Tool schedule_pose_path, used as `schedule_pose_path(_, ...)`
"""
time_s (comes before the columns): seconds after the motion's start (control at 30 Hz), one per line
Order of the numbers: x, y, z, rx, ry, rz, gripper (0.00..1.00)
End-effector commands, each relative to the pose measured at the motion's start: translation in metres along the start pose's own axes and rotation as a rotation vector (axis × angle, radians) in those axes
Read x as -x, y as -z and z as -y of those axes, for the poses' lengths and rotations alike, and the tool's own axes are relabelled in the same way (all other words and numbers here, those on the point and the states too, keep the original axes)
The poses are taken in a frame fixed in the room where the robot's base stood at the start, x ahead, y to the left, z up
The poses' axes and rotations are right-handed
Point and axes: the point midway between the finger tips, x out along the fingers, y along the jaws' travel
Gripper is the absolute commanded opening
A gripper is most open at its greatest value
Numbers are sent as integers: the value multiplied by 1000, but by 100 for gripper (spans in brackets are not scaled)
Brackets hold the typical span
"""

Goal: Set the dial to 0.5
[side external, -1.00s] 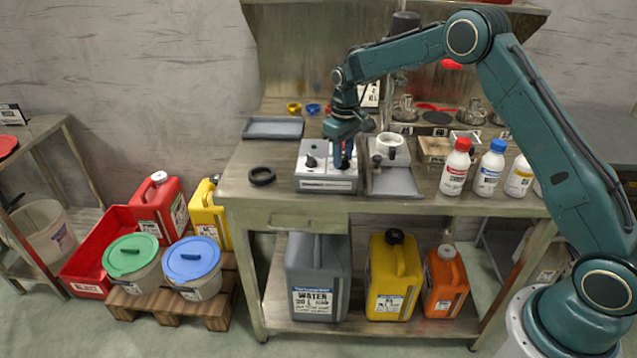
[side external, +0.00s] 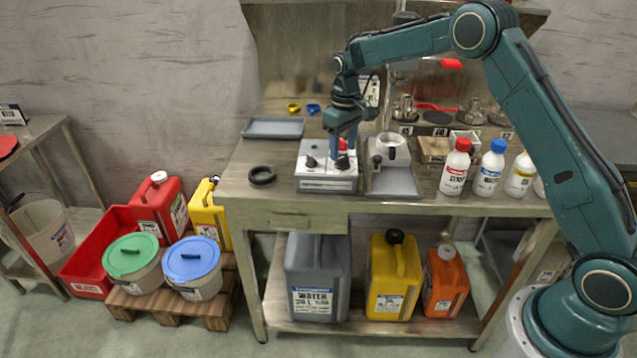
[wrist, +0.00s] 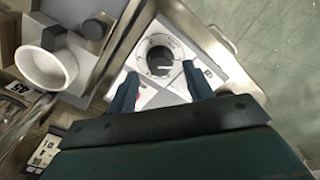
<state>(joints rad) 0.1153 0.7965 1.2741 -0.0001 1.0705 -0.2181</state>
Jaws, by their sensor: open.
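The grey-white control box (side external: 327,184) sits on the workbench. It has a dark knob at left (side external: 311,162) and another dark dial (side external: 343,163) at right, close under my gripper. My gripper (side external: 343,151) is open and points down over the right part of the box. In the wrist view its two fingers (wrist: 161,88) stand apart with nothing between them. A red part shows partly behind the fingers.
A grey tray with a white cup (side external: 391,147) stands close to the right of the box. A black ring (side external: 262,175) lies to the left, and a shallow grey tray (side external: 273,128) is behind it. Bottles (side external: 455,167) stand farther right. The bench front-left is clear.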

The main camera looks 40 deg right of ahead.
Motion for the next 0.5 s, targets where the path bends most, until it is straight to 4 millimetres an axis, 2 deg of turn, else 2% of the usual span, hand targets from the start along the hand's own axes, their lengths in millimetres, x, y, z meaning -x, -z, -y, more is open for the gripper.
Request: schedule_pose_path(0.5, 86, 0, 0, 1, -1, -3, 52)
